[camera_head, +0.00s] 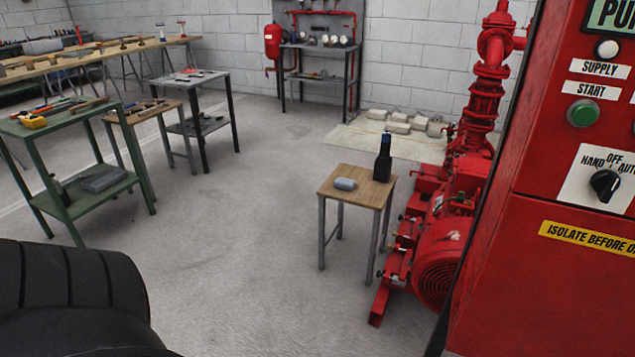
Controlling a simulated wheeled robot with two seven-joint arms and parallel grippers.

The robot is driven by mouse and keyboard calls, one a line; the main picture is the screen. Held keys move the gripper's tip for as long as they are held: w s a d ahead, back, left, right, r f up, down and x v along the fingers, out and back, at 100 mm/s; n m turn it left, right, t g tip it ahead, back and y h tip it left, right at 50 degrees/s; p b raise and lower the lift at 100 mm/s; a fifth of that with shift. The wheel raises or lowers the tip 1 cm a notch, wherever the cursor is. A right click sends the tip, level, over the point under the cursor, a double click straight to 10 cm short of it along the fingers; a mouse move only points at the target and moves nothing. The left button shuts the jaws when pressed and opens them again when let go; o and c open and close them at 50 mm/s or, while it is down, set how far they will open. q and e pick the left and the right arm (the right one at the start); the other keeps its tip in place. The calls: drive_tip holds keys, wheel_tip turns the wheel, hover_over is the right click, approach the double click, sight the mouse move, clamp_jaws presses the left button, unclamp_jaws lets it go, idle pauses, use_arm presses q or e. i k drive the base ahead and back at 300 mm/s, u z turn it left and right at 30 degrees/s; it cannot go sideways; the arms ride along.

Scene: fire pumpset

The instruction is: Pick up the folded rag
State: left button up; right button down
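A small light-grey folded bundle (345,184), which looks like the folded rag, lies on the wooden top of a small stool-like table (358,199) right of centre. A dark bottle (383,158) stands upright beside it, at the back right of the same top. Another dark grey flat bundle (104,179) lies on the lower shelf of the green table at left; I cannot tell if it is cloth. Neither of my grippers shows. A dark part of my own body fills the lower left corner.
A red control panel (560,270) stands close at right, with the red pump (440,245) behind it. The green table (75,120), workbenches and a dark cart (190,77) line the left. The central floor (235,225) is clear.

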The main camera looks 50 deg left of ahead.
sight(348, 185)
drive_tip(key=u, duration=1.35)
